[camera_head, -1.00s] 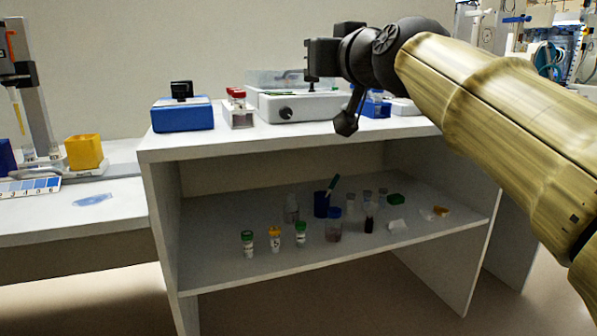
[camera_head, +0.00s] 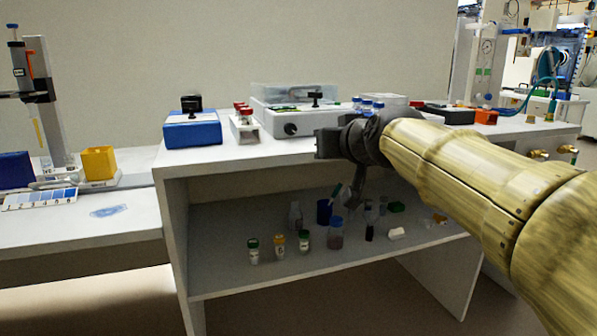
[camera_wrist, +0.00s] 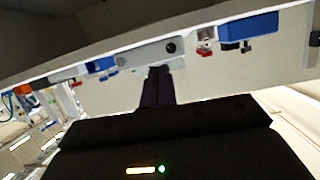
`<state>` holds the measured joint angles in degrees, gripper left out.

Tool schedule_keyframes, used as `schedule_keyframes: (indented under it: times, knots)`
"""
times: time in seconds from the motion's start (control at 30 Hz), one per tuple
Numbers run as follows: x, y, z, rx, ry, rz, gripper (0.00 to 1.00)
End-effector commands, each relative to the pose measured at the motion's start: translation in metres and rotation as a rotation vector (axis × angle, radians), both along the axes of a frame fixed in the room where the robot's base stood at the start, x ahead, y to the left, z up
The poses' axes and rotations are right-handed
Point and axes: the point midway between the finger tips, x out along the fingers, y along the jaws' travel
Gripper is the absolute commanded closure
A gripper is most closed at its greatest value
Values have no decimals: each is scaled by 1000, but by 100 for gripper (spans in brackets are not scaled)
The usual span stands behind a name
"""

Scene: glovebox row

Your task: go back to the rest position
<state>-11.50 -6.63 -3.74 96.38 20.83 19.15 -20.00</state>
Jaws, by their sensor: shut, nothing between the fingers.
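My gripper (camera_head: 353,198) is at the end of my arm, which reaches in from the right in the head view. It hangs pointing down in front of the open front of the white shelf unit (camera_head: 232,168), below the level of its top. Its dark fingers (camera_wrist: 159,72) are together with nothing held, and they also show in the wrist view, which sees the bench upside down. Behind the gripper, several bottles stand on the lower shelf. My wrist hides part of the top's front edge.
On the top stand a blue device (camera_head: 192,130), red-capped vials (camera_head: 243,120), a white instrument (camera_head: 290,120) and blue-capped vials (camera_head: 367,106). Below are a blue cup (camera_head: 324,211) and a blue-capped bottle (camera_head: 335,235). A yellow container (camera_head: 98,163) stands on the left bench. Floor in front is clear.

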Motion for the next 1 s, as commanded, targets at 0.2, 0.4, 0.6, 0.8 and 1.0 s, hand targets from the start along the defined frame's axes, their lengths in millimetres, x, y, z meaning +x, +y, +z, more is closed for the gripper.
schedule_keyframes:
  times: [0.2,0.4,0.6,0.8,1.0]
  knots:
    - [-8,-20,-76,-48,266,-55,100]
    - [-57,-46,-161,-97,560,-114,100]
    - [-120,-69,-215,-131,787,-163,100]
    - [-175,-83,-242,-153,948,-196,100]
    - [-205,-89,-240,-164,1026,-208,100]
